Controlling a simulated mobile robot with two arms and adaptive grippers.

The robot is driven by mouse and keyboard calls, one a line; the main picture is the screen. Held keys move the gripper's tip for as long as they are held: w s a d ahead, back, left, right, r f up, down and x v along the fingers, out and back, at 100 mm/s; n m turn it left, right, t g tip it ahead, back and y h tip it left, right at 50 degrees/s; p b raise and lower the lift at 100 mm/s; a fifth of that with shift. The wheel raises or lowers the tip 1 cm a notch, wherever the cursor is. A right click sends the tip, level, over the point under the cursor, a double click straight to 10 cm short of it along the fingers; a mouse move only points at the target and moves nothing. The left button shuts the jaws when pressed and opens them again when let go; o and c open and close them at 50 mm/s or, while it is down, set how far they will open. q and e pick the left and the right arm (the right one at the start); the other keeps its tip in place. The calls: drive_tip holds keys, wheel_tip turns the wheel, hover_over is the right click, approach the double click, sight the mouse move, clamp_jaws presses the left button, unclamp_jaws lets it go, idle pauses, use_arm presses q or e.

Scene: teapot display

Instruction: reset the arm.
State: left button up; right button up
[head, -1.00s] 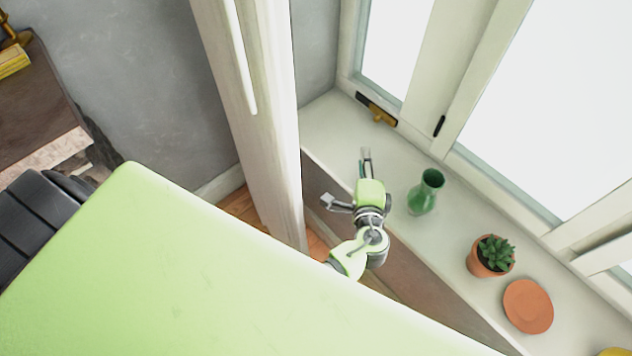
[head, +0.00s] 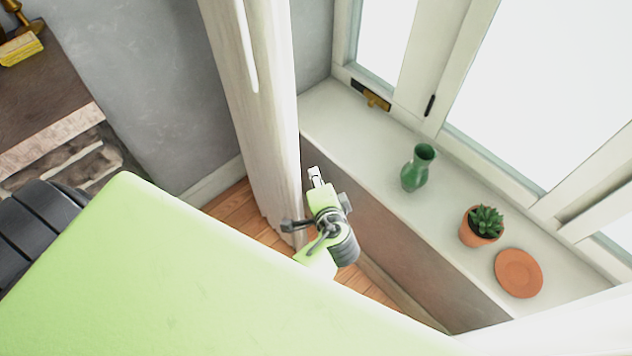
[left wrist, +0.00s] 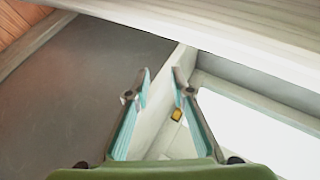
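My left gripper (head: 315,174) is beside the front edge of the white window sill (head: 375,157) in the head view, to the left of the green vase (head: 416,170) and apart from it. In the left wrist view the two fingers of my left gripper (left wrist: 161,84) stand apart with a clear gap between the tips, and nothing is held. My right gripper shows in neither view.
A potted succulent (head: 481,226) and a terracotta saucer (head: 519,273) sit on the sill. A pale curtain or post (head: 262,110) stands left of the gripper. A dark wooden shelf (head: 45,98) is at far left.

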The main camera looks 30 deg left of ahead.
use_arm(q)
drive_tip(key=shift+s+a, duration=0.1)
drive_tip(key=shift+s, duration=0.1)
idle(0.4)
drive_tip(key=s+d+f+g+h+b, duration=0.1)
drive_tip(key=s+f+g+h, duration=0.1)
drive_tip(key=s+f, duration=0.5)
drive_tip(key=s+d+f+g+h, duration=0.1)
drive_tip(key=s+f, duration=0.1)
drive_tip(key=f, duration=0.9)
drive_tip(key=s+d+f+g+h+b, duration=0.15)
drive_tip(key=s+f, duration=0.35)
drive_tip(key=f, duration=0.5)
drive_tip(key=s+a+f+n+g+h, duration=0.1)
drive_tip(key=s+f, duration=0.4)
drive_tip(key=s, duration=0.3)
drive_tip(key=s+a+f+n+g+b, duration=0.1)
drive_tip(key=s+a+f+n, duration=0.1)
drive_tip(key=s+f, duration=0.3)
drive_tip(key=s+a+f+n+g+h, duration=0.1)
drive_tip(key=s+f, duration=0.4)
drive_tip(key=s, duration=0.7)
drive_tip(key=shift+s+a+f+n+g+h+b, duration=0.2)
drive_tip(key=shift+a+f+n+g+h+b, duration=0.15)
drive_tip(key=shift+n+g, duration=0.25)
